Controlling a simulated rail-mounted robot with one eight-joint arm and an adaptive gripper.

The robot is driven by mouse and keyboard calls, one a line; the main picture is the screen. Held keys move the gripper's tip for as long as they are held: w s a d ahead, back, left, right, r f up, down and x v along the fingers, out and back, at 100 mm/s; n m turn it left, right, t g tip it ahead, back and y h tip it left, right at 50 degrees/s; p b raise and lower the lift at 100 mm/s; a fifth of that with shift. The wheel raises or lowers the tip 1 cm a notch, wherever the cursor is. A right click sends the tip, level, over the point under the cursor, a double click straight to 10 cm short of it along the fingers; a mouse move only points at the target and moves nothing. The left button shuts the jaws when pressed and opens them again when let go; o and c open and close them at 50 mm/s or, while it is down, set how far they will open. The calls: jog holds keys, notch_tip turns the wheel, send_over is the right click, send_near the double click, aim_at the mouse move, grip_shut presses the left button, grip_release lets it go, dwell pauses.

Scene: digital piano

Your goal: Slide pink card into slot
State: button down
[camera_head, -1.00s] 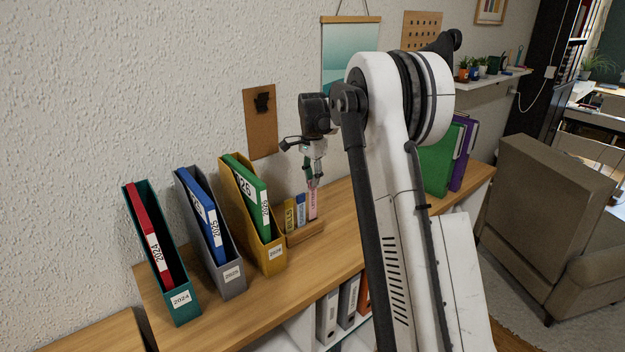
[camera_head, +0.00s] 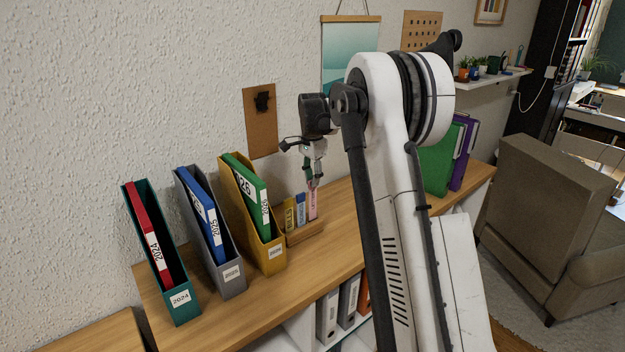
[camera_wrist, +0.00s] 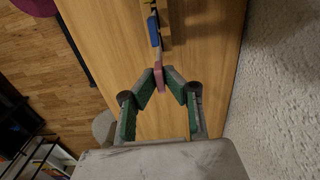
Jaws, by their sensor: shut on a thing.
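The pink card (camera_head: 312,205) stands upright at the right end of a small wooden holder (camera_head: 305,233). A blue card (camera_head: 301,209) and a yellow card (camera_head: 290,215) stand beside it to the left. My gripper (camera_head: 314,185) is above the holder, pointing down, with its fingertips at the top of the pink card. In the wrist view my gripper (camera_wrist: 161,82) has its fingertips closed on the pink card (camera_wrist: 159,78), and the blue card (camera_wrist: 153,31) is just beyond it. Whether the pink card's lower edge is fully in its slot is hidden.
A yellow magazine file (camera_head: 272,258) with a green binder stands close left of the holder. Grey (camera_head: 231,275) and teal (camera_head: 181,301) files stand farther left. Green and purple binders (camera_head: 447,158) stand at the shelf's right. The wooden top (camera_head: 330,250) in front is clear.

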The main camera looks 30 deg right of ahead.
jog(key=shift+f+b, duration=0.7)
jog(key=shift+f, duration=0.35)
dwell(0.6)
jog(key=c, duration=1.8)
grip_release()
jog(key=shift+o, duration=0.2)
jog(key=shift+r, duration=0.1)
jog(key=shift+r+p, duration=1.25)
jog(key=shift+r, duration=1.65)
